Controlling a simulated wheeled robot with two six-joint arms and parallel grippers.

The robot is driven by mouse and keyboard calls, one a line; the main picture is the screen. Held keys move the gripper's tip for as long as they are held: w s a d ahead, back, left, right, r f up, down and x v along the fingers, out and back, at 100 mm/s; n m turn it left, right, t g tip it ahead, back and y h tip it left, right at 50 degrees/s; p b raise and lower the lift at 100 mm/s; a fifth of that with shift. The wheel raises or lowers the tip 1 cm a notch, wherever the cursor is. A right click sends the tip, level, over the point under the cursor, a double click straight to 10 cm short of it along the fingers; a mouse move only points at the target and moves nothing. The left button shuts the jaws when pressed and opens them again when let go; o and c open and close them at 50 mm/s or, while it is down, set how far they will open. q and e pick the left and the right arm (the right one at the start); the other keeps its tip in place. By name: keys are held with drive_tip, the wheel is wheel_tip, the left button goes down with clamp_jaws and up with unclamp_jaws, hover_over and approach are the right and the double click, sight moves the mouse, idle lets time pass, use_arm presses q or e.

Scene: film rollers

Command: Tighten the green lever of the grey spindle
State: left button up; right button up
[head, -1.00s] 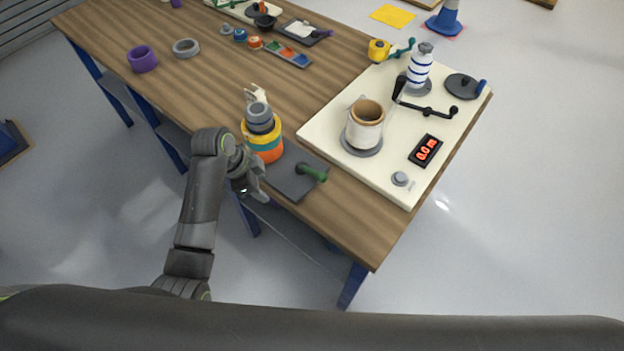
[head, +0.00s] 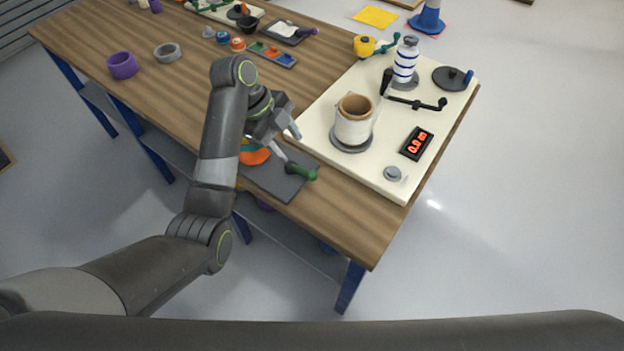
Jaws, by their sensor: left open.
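The green lever (head: 301,172) lies over the dark grey base plate (head: 283,187) at the table's near edge. In the head view, my left gripper (head: 289,143) is open above and just behind the lever, with its fingers pointing down and to the right. I cannot tell whether a fingertip touches the lever. The orange ring (head: 256,156) shows beside the plate, under my wrist. The rest of its stack, including any grey spindle part, is mostly hidden by my left arm. My right gripper is not in view.
To the right is a cream board (head: 388,180) with a white-wrapped roller (head: 354,121), a black crank (head: 417,103) and a red-digit display (head: 416,144). A purple ring (head: 122,65) and a grey ring (head: 167,53) lie at left. Bare wood lies along the front right edge.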

sight(310, 173)
use_arm(q)
drive_tip(key=b+x, duration=0.2)
drive_tip(key=x, duration=1)
drive_tip(key=shift+s, duration=0.1)
drive_tip(key=shift+d+f, duration=0.25)
drive_tip(key=shift+f, duration=0.35)
clamp_jaws()
drive_tip(key=shift+a, duration=0.1)
